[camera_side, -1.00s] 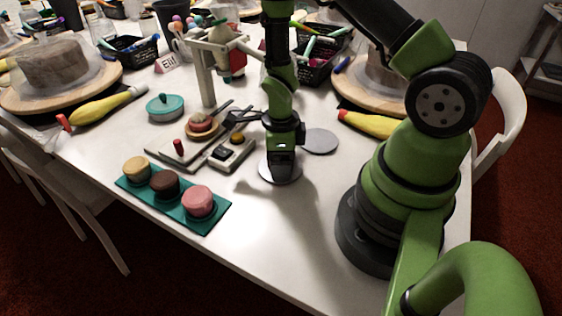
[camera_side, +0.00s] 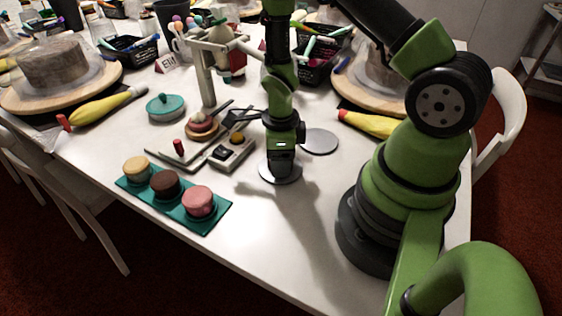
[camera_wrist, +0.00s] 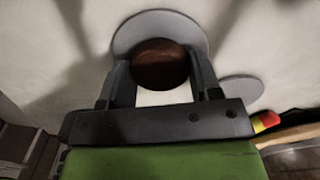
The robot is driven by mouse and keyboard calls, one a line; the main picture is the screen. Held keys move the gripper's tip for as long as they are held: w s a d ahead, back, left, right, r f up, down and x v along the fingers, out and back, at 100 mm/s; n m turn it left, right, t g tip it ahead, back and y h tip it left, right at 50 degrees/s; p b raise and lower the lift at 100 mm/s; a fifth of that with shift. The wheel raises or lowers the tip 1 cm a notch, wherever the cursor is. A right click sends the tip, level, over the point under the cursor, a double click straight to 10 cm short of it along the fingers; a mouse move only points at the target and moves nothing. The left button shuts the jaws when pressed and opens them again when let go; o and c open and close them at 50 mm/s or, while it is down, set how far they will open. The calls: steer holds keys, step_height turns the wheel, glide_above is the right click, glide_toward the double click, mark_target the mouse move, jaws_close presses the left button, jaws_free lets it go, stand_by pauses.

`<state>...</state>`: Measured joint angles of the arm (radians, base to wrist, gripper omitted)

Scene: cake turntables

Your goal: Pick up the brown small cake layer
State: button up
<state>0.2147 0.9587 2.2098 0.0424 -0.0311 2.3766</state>
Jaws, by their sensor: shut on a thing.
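In the wrist view a round brown cake layer (camera_wrist: 160,58) sits between the two fingers of my gripper (camera_wrist: 159,72), over a grey disc (camera_wrist: 128,36). My gripper is shut on this layer. In the side view my gripper (camera_side: 281,170) is low over the near grey disc (camera_side: 266,172), and the held layer is hidden there. I cannot tell whether the layer touches the disc. Another dark brown layer (camera_side: 164,184) lies on a teal mat (camera_side: 222,212), between a tan layer (camera_side: 137,169) and a pink layer (camera_side: 198,201).
A second grey disc (camera_side: 320,141) lies just right of my gripper. A grey device (camera_side: 232,152) and a red-handled tool (camera_side: 178,147) are to the left. A yellow piping bag (camera_side: 370,123) lies at the right. The table front is clear.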

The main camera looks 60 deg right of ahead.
steer(key=shift+r, duration=3.5)
